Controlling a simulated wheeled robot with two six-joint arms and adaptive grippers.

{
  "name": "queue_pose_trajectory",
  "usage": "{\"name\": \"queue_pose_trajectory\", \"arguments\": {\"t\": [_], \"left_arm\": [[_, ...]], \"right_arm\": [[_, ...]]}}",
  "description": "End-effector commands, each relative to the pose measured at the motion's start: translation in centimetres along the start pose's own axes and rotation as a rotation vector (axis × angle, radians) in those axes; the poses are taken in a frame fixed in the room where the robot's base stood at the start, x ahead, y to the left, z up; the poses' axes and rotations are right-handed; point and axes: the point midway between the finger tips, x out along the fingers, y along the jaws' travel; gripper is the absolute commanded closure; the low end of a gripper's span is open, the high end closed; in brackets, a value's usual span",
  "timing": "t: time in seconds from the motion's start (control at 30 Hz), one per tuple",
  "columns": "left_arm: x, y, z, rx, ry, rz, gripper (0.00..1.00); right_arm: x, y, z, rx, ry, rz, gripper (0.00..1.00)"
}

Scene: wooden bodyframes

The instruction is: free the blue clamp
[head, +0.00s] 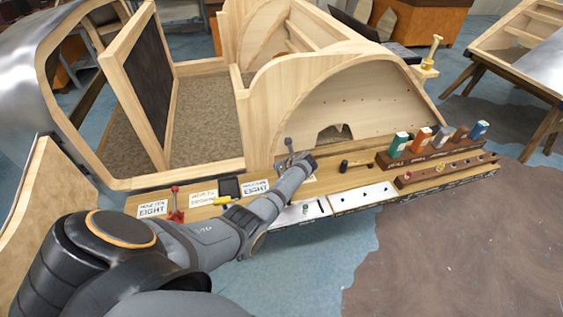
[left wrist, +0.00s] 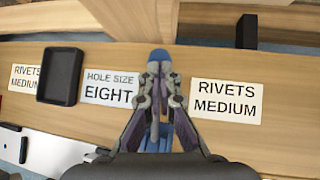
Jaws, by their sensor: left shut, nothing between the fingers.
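The blue clamp (left wrist: 158,55) is partly hidden behind my left gripper in the left wrist view. Its blue top shows just beyond the fingertips, and more blue shows below, between and beside the fingers. My left gripper (left wrist: 154,72) is shut with nothing between the fingers, and it is over or against the clamp; I cannot tell whether they touch. In the head view my left gripper (head: 291,158) is at the wooden ledge in front of the arched panel, and no blue of the clamp can be made out there. My right gripper is not in view.
A red clamp (head: 175,205) stands on the ledge at the left. A black tray (left wrist: 61,76) and label cards (left wrist: 226,101) lie on the ledge. A rack of coloured bottles (head: 437,152) and a dark-headed hammer (head: 344,166) are to the right.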

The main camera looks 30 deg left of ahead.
Motion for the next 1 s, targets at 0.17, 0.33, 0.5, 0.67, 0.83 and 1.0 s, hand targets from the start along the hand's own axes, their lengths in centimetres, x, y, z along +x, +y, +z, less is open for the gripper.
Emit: {"name": "queue_pose_trajectory", "arguments": {"t": [0.17,0.33,0.5,0.67,0.83,1.0], "left_arm": [[1.1,-0.2,-0.3,0.013,0.06,0.001,1.0],[1.6,-0.3,-0.4,0.012,0.057,0.001,1.0],[1.9,-0.3,-0.5,0.012,0.056,0.001,1.0],[1.9,-0.4,-0.5,0.012,0.055,0.0,1.0],[1.9,-0.4,-0.5,0.012,0.055,0.0,1.0],[1.8,-0.3,-0.4,0.012,0.055,0.0,1.0]], "right_arm": [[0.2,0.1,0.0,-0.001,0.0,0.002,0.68],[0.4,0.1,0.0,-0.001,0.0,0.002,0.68],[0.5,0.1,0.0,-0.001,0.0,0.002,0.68],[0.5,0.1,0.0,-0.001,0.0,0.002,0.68],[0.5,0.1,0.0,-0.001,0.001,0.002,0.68],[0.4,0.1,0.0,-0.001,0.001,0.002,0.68]]}}
